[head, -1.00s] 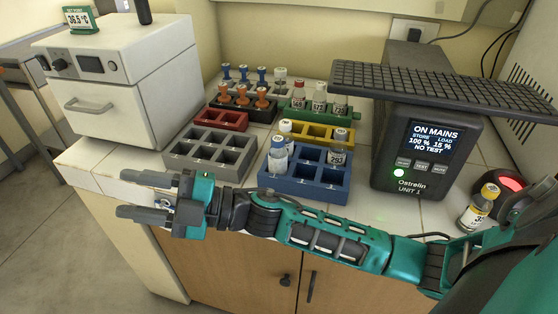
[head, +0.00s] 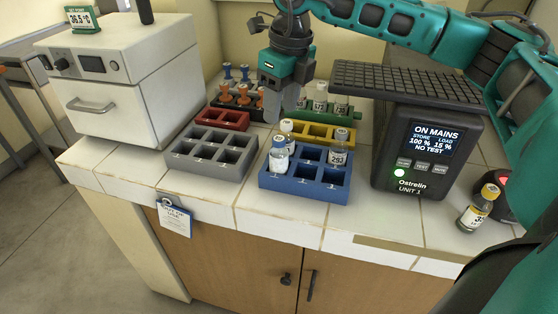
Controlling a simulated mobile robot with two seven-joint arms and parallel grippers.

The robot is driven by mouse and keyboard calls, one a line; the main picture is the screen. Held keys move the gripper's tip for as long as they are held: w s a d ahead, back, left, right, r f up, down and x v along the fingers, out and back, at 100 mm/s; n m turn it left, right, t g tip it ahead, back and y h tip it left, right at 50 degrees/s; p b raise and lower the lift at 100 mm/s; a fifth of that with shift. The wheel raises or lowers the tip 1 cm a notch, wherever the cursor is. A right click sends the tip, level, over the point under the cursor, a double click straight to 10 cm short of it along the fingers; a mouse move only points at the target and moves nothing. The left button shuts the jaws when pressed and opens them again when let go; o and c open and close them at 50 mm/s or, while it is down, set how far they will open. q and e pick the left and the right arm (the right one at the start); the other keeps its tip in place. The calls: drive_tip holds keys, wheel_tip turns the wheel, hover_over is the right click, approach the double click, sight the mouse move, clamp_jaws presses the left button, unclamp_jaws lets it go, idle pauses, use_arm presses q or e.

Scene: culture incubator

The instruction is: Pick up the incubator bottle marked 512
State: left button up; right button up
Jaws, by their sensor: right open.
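My right gripper (head: 284,97) points down over the racks at the back of the bench, open, with no bottle visible between its fingers. Small labelled bottles stand in the green rack (head: 352,114) just right of it; the middle one (head: 320,104) has a white cap, and its number is too small to read surely. The gripper hides part of this rack's left end. The blue rack (head: 305,189) holds a white-capped bottle (head: 279,158) at left and a bottle that seems marked 292 or 293 (head: 339,150) at right. I cannot tell which bottle is 512. My left gripper is out of view.
A grey rack (head: 208,168) looks empty. A white incubator (head: 120,75) stands left. A black keyboard lies across the UPS unit (head: 423,150) at right, near a yellow-capped bottle (head: 477,210).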

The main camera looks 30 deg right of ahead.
sight(278, 149)
drive_tip(key=shift+d+f, duration=0.2)
drive_tip(key=shift+d, duration=0.2)
drive_tip(key=f, duration=0.4)
drive_tip(key=w+f, duration=0.1)
drive_tip(key=f, duration=0.7)
drive_tip(key=shift+w+a, duration=0.2)
drive_tip(key=shift+w, duration=0.15)
drive_tip(key=c, duration=0.7)
drive_tip(key=shift+r, duration=0.1)
